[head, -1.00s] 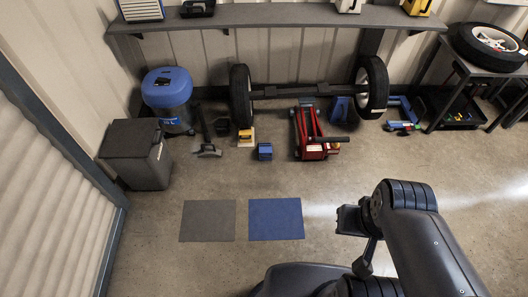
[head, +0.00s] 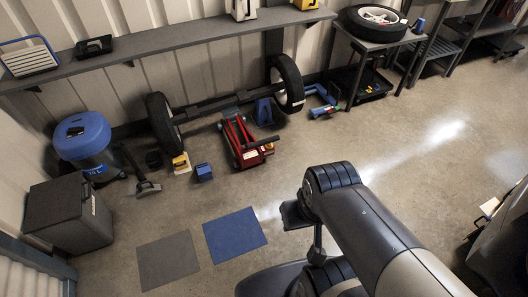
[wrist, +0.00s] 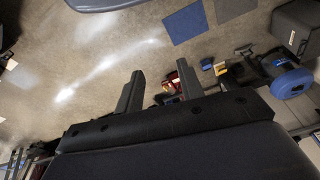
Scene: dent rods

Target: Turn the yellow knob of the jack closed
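In the wrist view the jack (wrist: 190,80) is small and partly hidden behind my gripper. I cannot make out its yellow knob clearly; a small yellowish spot (head: 268,147) shows at the jack's near right end. My gripper (wrist: 132,95) shows two fingers apart with nothing between them, in the wrist view. It is well away from the jack. In the head view my arm is at the lower right and hides the fingers.
A blue mat (head: 235,235) and a grey mat (head: 168,261) lie on the floor. A yellow block (head: 181,163) and a blue block (head: 204,172) stand left of the jack. An axle with two wheels (head: 287,83) stands behind it.

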